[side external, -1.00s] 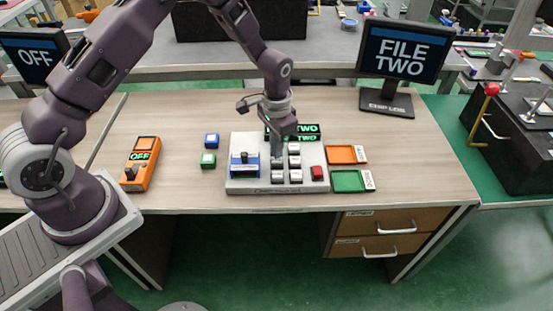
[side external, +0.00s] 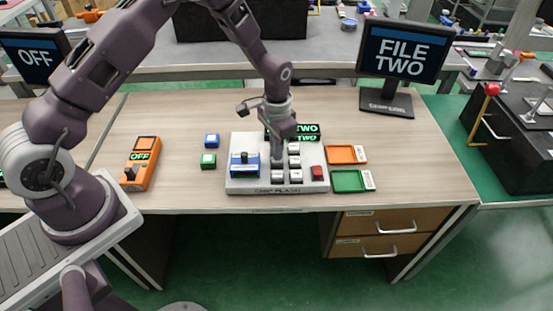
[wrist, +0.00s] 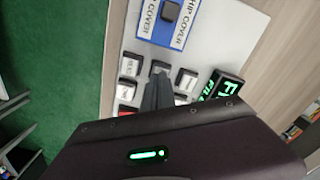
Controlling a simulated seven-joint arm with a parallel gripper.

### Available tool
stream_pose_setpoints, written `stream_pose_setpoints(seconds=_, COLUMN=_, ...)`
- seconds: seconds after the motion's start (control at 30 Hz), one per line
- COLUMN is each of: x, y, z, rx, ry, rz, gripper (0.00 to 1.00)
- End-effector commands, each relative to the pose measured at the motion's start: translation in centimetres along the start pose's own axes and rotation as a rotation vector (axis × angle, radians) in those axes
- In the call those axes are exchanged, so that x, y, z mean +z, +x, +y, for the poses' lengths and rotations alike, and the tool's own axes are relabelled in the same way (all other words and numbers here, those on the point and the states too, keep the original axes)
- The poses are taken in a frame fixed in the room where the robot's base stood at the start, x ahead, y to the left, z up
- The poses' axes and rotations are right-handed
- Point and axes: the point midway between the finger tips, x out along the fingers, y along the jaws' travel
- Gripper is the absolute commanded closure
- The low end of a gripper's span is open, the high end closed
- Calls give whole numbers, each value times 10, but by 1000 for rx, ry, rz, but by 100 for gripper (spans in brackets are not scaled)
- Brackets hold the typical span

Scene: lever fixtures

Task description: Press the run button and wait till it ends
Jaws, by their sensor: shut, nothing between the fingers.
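The grey control panel (side external: 238,187) stands on the desk. It carries several pale buttons in a block, a red button (side external: 317,173) at right, a blue chip cover (side external: 244,165) at left and a green-lit display (side external: 308,129). I cannot read a "run" label on any button. My gripper (side external: 279,158) is shut and empty, pointing down at the button block. In the wrist view its fingertips (wrist: 159,82) overlap the edge of a middle button (wrist: 160,67); I cannot tell if they touch it. The fingers hide part of the block.
A monitor (side external: 403,52) reads "FILE TWO"; another at left (side external: 33,55) reads "OFF".

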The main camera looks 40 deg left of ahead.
Motion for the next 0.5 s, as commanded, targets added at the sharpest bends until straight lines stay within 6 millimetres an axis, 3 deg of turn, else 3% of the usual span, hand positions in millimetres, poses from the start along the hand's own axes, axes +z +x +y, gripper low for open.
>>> stream_pose_setpoints(seconds=0.5, x=0, y=11, z=0, rx=0, ry=0, rz=0, gripper=100)
